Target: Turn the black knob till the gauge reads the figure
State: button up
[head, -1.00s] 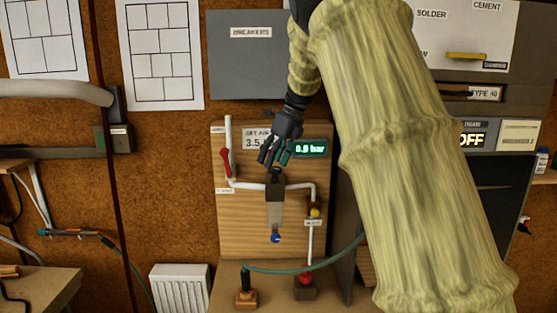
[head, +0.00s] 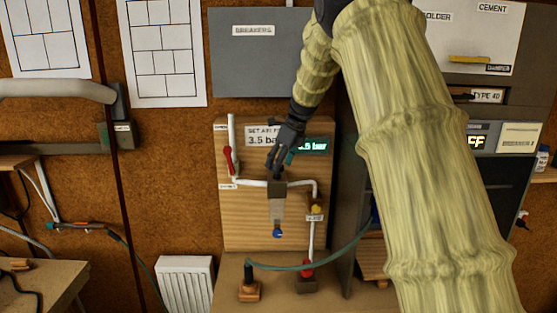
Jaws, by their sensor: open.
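The wooden board (head: 245,215) carries an air regulator (head: 277,190) with a clear bowl (head: 277,212) below it. The black knob (head: 276,174) on the regulator's top shows only in part beneath my gripper. My gripper (head: 275,164) is open, pointing down at the knob with its fingertips close to it; I cannot tell whether they touch it. The sign (head: 262,137) reads "SET AIR P…" and "3.5 ba…", its right part covered by my gripper. The green gauge display (head: 313,146) ends in ".5 bar"; its first digit is partly hidden and looks like a 3.
A red-handled valve (head: 228,160) is on the pipe left of the knob, and a yellow part (head: 316,209) is on the right pipe. A green hose (head: 310,264) runs across below. The grey breakers box (head: 262,70) is above. My sleeved arm hides much of the right.

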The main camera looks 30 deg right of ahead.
jog(key=shift+w+a+f, duration=0.1)
jog(key=shift+w+f, duration=0.1)
jog(key=shift+f, duration=0.3)
jog(key=c, duration=1)
